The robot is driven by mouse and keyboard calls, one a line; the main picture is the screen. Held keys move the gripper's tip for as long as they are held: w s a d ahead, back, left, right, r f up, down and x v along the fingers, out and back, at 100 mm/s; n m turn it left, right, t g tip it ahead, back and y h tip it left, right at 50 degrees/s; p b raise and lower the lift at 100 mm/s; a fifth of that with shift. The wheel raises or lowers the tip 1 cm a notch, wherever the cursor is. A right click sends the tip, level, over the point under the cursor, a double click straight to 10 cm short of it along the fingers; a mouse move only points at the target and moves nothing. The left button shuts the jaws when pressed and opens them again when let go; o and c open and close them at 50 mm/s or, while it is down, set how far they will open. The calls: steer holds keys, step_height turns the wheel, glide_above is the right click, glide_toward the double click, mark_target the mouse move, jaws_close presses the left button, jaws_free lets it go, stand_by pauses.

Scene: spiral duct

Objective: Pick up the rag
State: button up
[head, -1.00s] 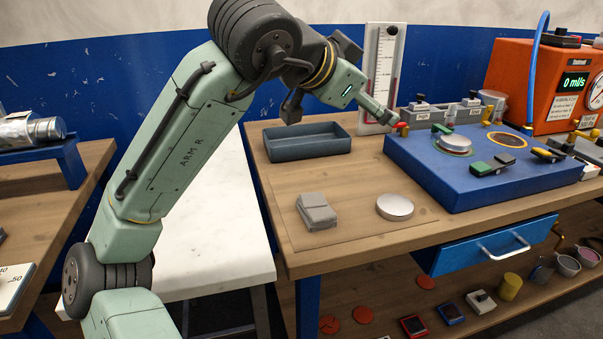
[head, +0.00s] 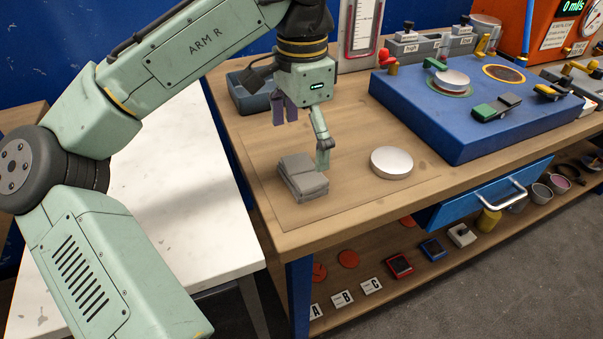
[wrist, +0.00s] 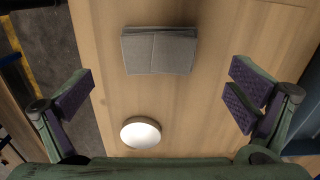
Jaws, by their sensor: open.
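The rag (head: 303,176) is a grey folded cloth lying flat on the wooden bench top, near its left front corner. In the wrist view the rag (wrist: 159,50) lies ahead of and between the two fingers, apart from both. My gripper (head: 302,145) points down above the bench, just behind the rag in the head view. In the wrist view my gripper (wrist: 158,97) is wide open, with purple finger pads and nothing between them in its grip.
A round silver-white disc (head: 392,162) lies right of the rag; it also shows in the wrist view (wrist: 141,132). A blue raised panel (head: 440,110) stands further right. A dark tray (head: 250,97) sits behind my gripper. The bench's front edge is close to the rag.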

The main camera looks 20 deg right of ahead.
mark_target(303, 170)
steer(key=shift+s+f+p, duration=0.15)
steer(key=shift+f+p, duration=0.35)
steer(key=shift+f, duration=2.2)
steer(key=shift+c, duration=0.6)
steer(key=c, duration=1.2)
steer(key=shift+c, duration=0.2)
steer(key=shift+r, duration=0.1)
steer(key=shift+r, duration=0.45)
step_height(303, 170, up, 2)
steer(key=shift+d+r+b, duration=0.1)
steer(key=shift+b, duration=0.35)
steer(key=s+a+r+b, duration=0.1)
steer(key=s+a, duration=0.1)
steer(key=s, duration=0.5)
steer(key=s+a+b, duration=0.2)
steer(key=s, duration=0.6)
steer(key=shift+s+a+r, duration=0.2)
steer(key=shift+a+r, duration=0.05)
steer(key=shift+r, duration=0.15)
